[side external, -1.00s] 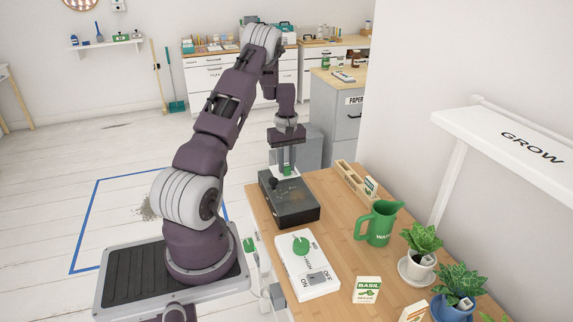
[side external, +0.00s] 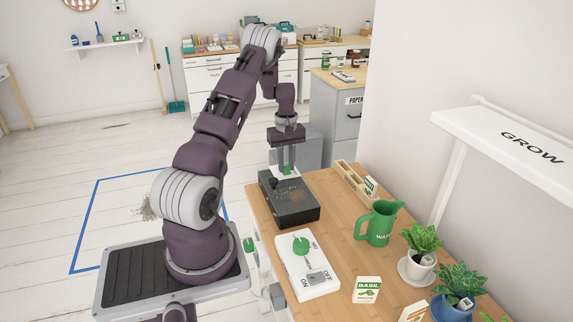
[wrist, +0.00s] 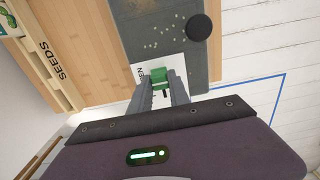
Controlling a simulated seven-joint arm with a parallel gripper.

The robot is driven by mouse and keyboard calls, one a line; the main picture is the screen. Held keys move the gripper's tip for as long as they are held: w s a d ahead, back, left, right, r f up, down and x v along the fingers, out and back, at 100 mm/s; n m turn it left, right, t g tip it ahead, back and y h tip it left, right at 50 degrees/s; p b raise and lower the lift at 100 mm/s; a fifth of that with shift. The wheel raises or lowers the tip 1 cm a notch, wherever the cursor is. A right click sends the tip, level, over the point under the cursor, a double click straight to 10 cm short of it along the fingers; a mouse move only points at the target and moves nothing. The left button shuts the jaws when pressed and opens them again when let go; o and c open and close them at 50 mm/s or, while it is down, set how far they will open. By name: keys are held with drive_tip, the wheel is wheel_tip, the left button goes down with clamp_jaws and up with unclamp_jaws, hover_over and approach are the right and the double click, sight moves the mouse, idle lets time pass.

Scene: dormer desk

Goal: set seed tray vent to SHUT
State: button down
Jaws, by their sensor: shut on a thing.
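The seed tray (side external: 290,205) is a dark box with a see-through lid at the back left of the wooden desk. In the wrist view its lid (wrist: 150,20) has pale specks and a round black knob (wrist: 199,27). A green vent tab (wrist: 161,76) stands at a white label plate (wrist: 143,72) at the tray's end. My gripper (side external: 287,170) points down at this far end. In the wrist view my gripper (wrist: 160,88) has its fingers on both sides of the green tab, shut on it. The plate's lettering is mostly hidden.
A wooden seeds box (side external: 355,183) stands right of the tray, and a green watering can (side external: 379,223) is nearer. A white switch box (side external: 307,265) with a green dial lies in front. Potted plants (side external: 421,245) stand at the right under a grow light (side external: 510,145).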

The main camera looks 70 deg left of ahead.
drive_tip(key=a, duration=0.4)
drive_tip(key=shift+a, duration=0.1)
drive_tip(key=c, duration=1.2)
unclamp_jaws()
wheel_tip(320, 180, up, 7)
